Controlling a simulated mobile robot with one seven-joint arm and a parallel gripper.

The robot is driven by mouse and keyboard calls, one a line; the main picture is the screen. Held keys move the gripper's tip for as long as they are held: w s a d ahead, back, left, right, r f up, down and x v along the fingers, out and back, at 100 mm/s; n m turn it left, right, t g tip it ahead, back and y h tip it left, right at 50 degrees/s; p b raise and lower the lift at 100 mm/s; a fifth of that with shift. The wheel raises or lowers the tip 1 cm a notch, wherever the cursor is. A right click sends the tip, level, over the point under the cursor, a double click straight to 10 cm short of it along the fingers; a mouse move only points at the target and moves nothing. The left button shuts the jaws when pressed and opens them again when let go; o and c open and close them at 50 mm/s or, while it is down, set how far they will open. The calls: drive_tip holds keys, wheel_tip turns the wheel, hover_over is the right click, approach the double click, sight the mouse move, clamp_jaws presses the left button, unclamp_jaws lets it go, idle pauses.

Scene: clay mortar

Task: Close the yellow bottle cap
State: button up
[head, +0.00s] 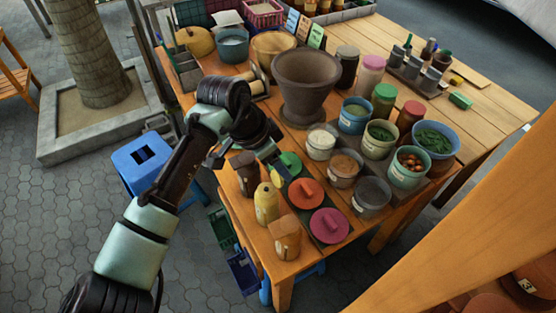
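The yellow bottle (266,206) stands upright near the left front edge of the wooden table, between a dark brown container and a light wooden block-like container. My gripper (272,160) hangs above and behind the bottle, close to the green lid, and looks apart from the bottle. Its fingers are dark and partly hidden by my wrist, so I cannot tell whether they are open or shut.
Dark brown container (246,174) and light wooden container (284,237) flank the bottle. Green (290,164), orange (306,192) and pink (329,225) lids lie to its right. Several filled bowls and a large clay mortar (306,84) crowd the table. A blue stool (143,162) stands left.

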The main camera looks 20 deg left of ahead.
drive_tip(key=shift+f, duration=0.1)
clamp_jaws()
idle(0.5)
drive_tip(key=t+h+b, duration=0.1)
drive_tip(key=s+a+t+h+b, duration=0.1)
drive_tip(key=b, duration=0.1)
drive_tip(key=s+f+t+b, duration=0.1)
drive_tip(key=shift+s+a+t+h+b, duration=0.15)
drive_tip(key=shift+a+t+h+b, duration=0.15)
drive_tip(key=shift+a+h, duration=0.1)
drive_tip(key=t+h+b, duration=0.1)
drive_tip(key=b, duration=0.1)
drive_tip(key=s+a+f+t+b, duration=0.1)
drive_tip(key=b, duration=0.2)
drive_tip(key=s+t+h+b, duration=0.1)
drive_tip(key=b, duration=0.1)
drive_tip(key=shift+a+f+t+h, duration=0.25)
drive_tip(key=shift+f+t+h, duration=0.05)
drive_tip(key=s+f+t+h+b, duration=0.1)
drive_tip(key=f+t+h+b, duration=0.1)
drive_tip(key=b, duration=0.6)
drive_tip(key=t+h+b, duration=0.5)
drive_tip(key=t+b, duration=0.2)
drive_tip(key=b, duration=1.3)
approach(278, 177)
drive_tip(key=shift+r, duration=1)
drive_tip(key=shift+r+b, duration=0.1)
drive_tip(key=shift+b, duration=0.5)
